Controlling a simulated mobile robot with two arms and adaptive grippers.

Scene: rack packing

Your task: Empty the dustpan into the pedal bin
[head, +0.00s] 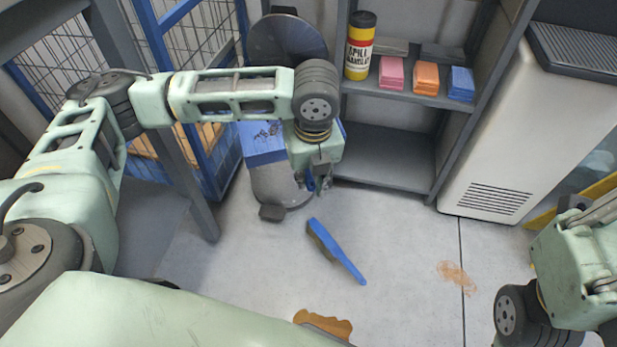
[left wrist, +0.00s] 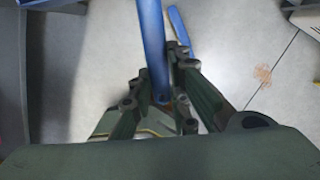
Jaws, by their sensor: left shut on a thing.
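The blue dustpan (head: 262,150) is above the pedal bin, with dark bits showing on its surface. My left gripper (head: 318,182) is beside the bin, pointing down and partly hidden by its own wrist. In the left wrist view its fingers (left wrist: 160,108) are closed around the blue dustpan handle (left wrist: 154,45). The grey pedal bin (head: 279,188) stands on the floor with its round lid (head: 288,42) raised behind it. The dustpan and my arm hide its opening. My right arm shows at the lower right, but its gripper is out of view.
A blue hand brush (head: 336,250) lies on the floor. A brown stain (head: 456,277) and a brown patch (head: 323,322) are also on the floor. Shelves (head: 385,158) with a yellow canister (head: 359,46) and coloured stacks stand right of the bin; a blue wire cage (head: 213,150) stands left.

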